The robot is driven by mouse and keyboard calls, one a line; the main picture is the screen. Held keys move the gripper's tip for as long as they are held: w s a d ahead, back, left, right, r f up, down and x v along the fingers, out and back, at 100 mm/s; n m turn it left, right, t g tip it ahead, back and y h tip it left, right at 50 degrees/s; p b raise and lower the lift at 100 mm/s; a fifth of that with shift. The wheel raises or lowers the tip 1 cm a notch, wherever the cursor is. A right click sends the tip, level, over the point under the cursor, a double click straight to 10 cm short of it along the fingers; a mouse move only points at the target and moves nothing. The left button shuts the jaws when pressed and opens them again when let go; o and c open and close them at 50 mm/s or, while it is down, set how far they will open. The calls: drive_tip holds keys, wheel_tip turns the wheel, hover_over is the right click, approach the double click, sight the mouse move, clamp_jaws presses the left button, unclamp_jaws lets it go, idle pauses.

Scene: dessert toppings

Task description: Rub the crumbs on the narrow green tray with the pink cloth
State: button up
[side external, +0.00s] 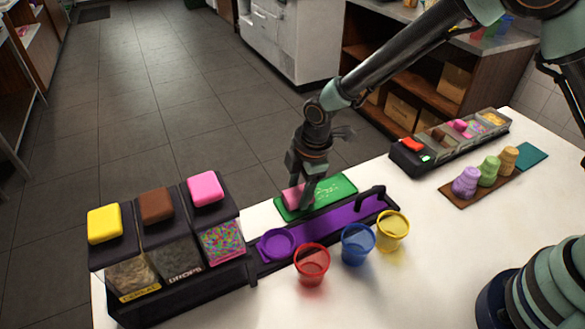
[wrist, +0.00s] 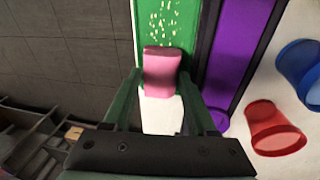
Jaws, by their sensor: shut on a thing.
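The narrow green tray (side external: 336,187) lies on the white counter at its far edge, and it also shows in the wrist view (wrist: 183,22). Pale crumbs (wrist: 163,24) are scattered over it beyond the cloth. The pink cloth (side external: 290,197) is a folded block at the tray's left end, and in the wrist view the cloth (wrist: 161,72) sits between my fingertips. My gripper (side external: 304,198) points down and is shut on the cloth. In the wrist view my gripper (wrist: 160,92) has a finger on each side of it. The side view partly hides the cloth behind a finger.
A purple channel (side external: 330,225) with a black handle (side external: 371,194) runs beside the tray. Red (side external: 311,265), blue (side external: 357,244) and yellow (side external: 392,232) cups stand in front. Topping dispensers (side external: 165,245) stand left. A black topping bin (side external: 450,140) and a board of soft-serve swirls (side external: 480,187) are right.

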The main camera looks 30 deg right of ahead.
drive_tip(key=shift+h, duration=0.3)
drive_tip(key=shift+d, duration=5.3)
drive_tip(key=shift+a+f, duration=0.1)
drive_tip(key=shift+a, duration=5.75)
drive_tip(key=shift+d+r, duration=0.1)
drive_tip(key=shift+r, duration=3.9)
